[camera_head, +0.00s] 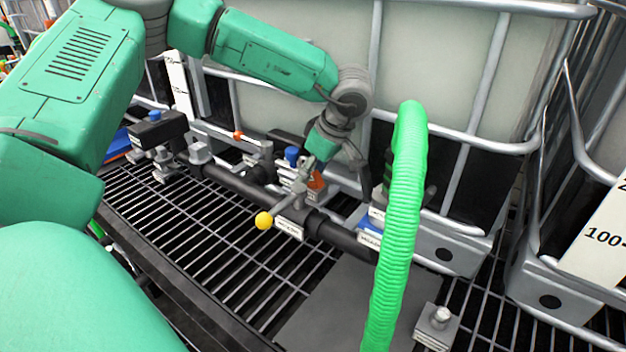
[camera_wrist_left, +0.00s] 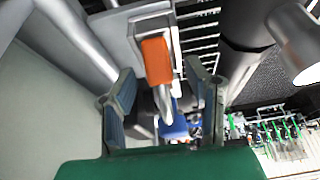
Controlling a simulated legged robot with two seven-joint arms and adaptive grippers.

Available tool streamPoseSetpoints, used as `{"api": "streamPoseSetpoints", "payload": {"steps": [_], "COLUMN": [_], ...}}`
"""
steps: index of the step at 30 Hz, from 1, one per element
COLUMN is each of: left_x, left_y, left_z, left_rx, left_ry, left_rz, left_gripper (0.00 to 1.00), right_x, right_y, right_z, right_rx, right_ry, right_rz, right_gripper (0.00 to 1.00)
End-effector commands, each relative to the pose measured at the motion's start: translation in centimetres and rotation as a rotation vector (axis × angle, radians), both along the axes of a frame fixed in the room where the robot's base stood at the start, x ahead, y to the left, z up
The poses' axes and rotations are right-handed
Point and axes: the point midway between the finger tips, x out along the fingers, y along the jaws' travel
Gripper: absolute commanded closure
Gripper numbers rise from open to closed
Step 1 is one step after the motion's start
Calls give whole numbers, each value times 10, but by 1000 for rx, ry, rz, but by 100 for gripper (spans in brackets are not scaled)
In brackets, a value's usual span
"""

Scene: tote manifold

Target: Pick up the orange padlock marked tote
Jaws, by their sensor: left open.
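The orange padlock (camera_head: 316,181) is small and partly hidden at the pipe manifold (camera_head: 240,187) in the head view. In the left wrist view the orange padlock (camera_wrist_left: 157,60) shows clearly, with its silver shackle toward the gripper. My left gripper (camera_head: 322,152) is close above the padlock in the head view. In the left wrist view its two fingers (camera_wrist_left: 161,97) are apart, one on each side of the shackle, and nothing is visibly clamped. I cannot tell whether a finger touches it. Any marking on the padlock is not readable. My right gripper is not in view.
A yellow-knobbed lever (camera_head: 264,220) sticks out in front of the manifold. A green ribbed hose (camera_head: 400,210) rises right of the gripper. The caged tote (camera_head: 440,60) stands close behind. Blue-topped valves (camera_head: 291,153) crowd the pipe. Open grating (camera_head: 190,235) lies in front.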

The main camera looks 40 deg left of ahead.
Motion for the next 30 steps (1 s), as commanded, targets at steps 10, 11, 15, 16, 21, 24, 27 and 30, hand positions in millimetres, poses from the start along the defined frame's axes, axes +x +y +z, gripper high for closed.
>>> {"api": "streamPoseSetpoints", "payload": {"steps": [10, 11, 15, 16, 21, 24, 27, 30], "left_x": [0, 0, 0, 0, 1, 1, 1, 1], "left_y": [-1, -1, -1, -1, -1, -1, -1, -1], "left_z": [0, 0, 0, 0, 4, 17, 37, 59], "left_rx": [1, 1, 1, 1, 0, -1, 1, 1], "left_ry": [-1, -1, -2, -2, -2, -3, -7, -5], "left_rz": [0, 0, -1, -1, -1, 0, 0, 0], "left_gripper": [100, 100, 100, 100, 100, 100, 100, 100], "right_x": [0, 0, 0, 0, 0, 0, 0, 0], "right_y": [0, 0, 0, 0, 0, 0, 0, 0], "right_z": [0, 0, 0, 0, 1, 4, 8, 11], "right_rx": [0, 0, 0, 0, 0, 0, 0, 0], "right_ry": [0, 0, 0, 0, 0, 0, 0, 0], "right_rz": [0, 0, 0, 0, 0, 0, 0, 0], "right_gripper": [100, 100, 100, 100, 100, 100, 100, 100]}}
